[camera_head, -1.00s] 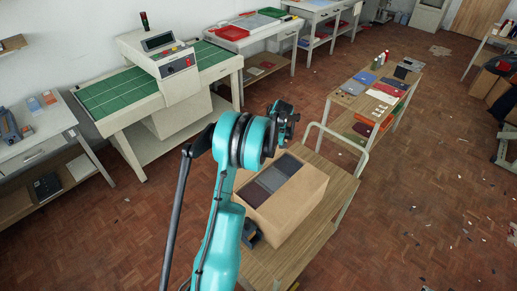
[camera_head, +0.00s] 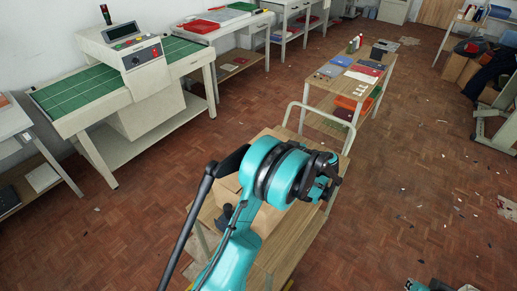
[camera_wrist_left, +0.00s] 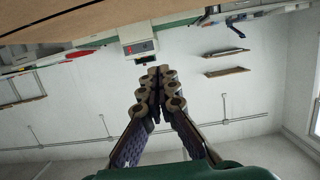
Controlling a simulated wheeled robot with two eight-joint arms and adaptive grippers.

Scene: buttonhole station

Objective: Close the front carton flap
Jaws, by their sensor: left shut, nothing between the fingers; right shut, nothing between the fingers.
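The tan carton (camera_head: 228,188) stands on the wooden cart (camera_head: 290,245), mostly hidden in the head view by my left arm. I cannot make out its front flap or its state there. In the left wrist view a brown board (camera_wrist_left: 110,18), apparently part of the carton, crosses the upper left, close to the camera. My left gripper (camera_wrist_left: 154,72) is shut and empty below it in that picture, apart from it. In the head view its fingertips are hidden. My right gripper (camera_head: 440,286) shows only in part at the bottom edge, shut and well right of the cart.
A dark object (camera_head: 228,214) sits on the cart beside the carton. The cart has a pale tubular handle (camera_head: 322,112). A machine with a green table (camera_head: 80,100) stands at the left. A table with folded goods (camera_head: 335,75) is behind.

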